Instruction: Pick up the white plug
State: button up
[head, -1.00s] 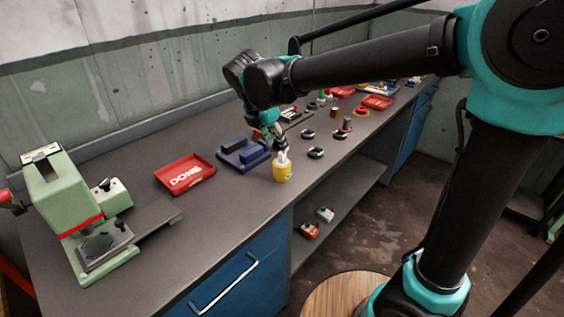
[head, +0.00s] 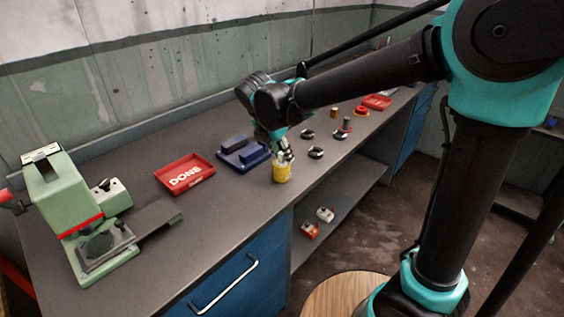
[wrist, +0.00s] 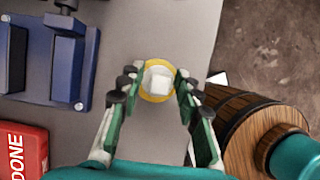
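The white plug (wrist: 159,84) stands in a yellow cup-like holder (head: 282,173) near the front edge of the workbench. In the wrist view the plug lies between the fingertips of my gripper (wrist: 156,88), inside the yellow rim. The fingers are spread on either side of it, with gaps to the plug. In the head view my gripper (head: 284,157) is right above the holder and hides most of the plug.
A blue fixture (head: 243,153) and a red DONE tray (head: 185,174) lie to the left. A green press (head: 75,205) stands at the far left. Black rings (head: 316,153) lie to the right. The bench's front edge is close to the holder.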

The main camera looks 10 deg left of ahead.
grip_shut()
